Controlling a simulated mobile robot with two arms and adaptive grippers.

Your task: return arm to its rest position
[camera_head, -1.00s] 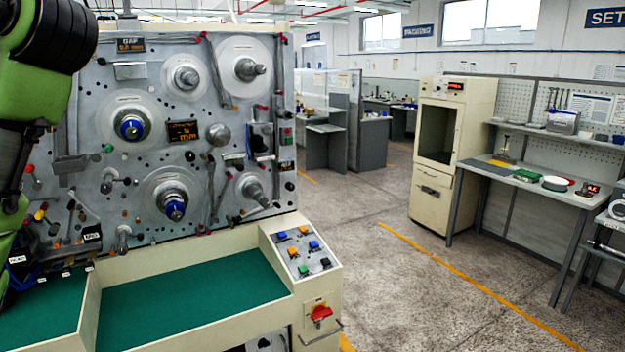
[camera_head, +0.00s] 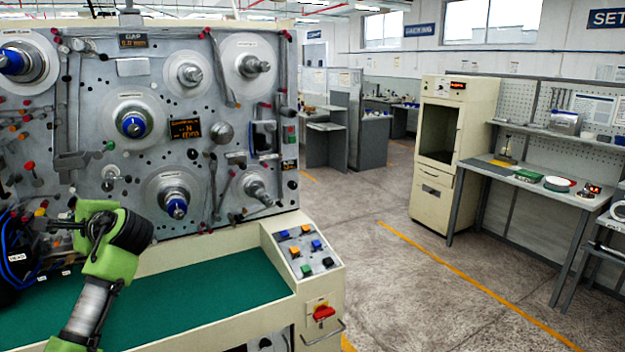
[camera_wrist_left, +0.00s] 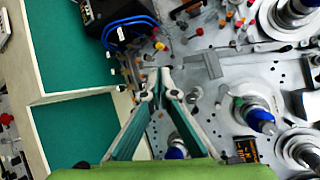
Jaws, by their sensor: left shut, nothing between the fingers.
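My left arm, green with dark joints, rises from the lower left of the head view in front of the winding machine (camera_head: 225,100). Its left gripper (camera_head: 58,226) sits before the lower left of the machine's grey panel, over the green work surface (camera_head: 205,290). In the left wrist view the fingers of this gripper (camera_wrist_left: 160,75) come together at the tips, shut with nothing between them. Panel knobs and spindles lie beyond the fingertips there. My right gripper is in neither view.
Several spindles with blue hubs, such as one at the panel's middle (camera_head: 134,123), stick out of the panel. A black box with blue cables (camera_wrist_left: 118,25) is near the gripper. A button console (camera_head: 304,250) stands at the machine's right. Floor beyond it is clear.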

